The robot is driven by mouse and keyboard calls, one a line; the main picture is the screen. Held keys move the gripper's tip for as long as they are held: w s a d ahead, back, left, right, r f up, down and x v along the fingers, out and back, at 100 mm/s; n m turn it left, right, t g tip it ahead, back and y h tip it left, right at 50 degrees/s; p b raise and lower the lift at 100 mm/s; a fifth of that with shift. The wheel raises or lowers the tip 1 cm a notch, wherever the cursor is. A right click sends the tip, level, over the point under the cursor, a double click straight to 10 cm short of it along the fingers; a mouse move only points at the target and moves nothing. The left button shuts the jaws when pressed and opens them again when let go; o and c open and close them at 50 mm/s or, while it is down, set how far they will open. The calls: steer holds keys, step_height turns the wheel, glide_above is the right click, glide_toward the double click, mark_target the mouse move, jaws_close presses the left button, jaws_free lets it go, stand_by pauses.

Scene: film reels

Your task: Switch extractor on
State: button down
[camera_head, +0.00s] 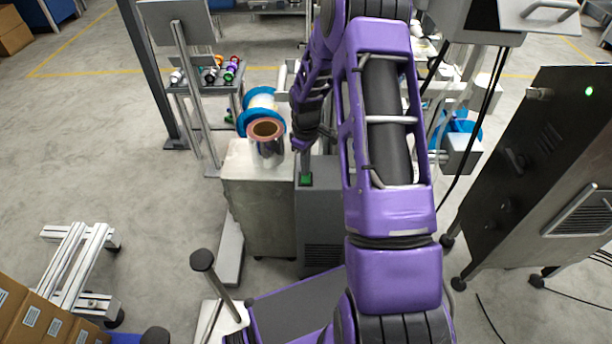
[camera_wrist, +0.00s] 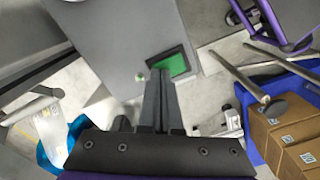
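The extractor appears to be the grey box with vent slots (camera_head: 323,222), and its grey top fills the middle of the wrist view (camera_wrist: 125,40). A green switch in a dark frame (camera_head: 306,180) sits on its top, and it also shows in the wrist view (camera_wrist: 176,66). My gripper (camera_wrist: 160,76) has its two dark fingers together, with nothing seen between them. The fingertips are close beside the switch and overlap its lower left edge in the wrist view. I cannot tell whether they touch it. A small pale green knob (camera_wrist: 140,77) is just left of the fingertips.
A dark machine cabinet (camera_head: 520,160) stands at right. Cardboard boxes (camera_wrist: 285,125) and metal bars (camera_wrist: 240,80) lie right in the wrist view.

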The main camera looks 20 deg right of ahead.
steer(key=shift+f, duration=0.1)
steer(key=shift+r+p, duration=2.35)
steer(key=shift+r, duration=1.15)
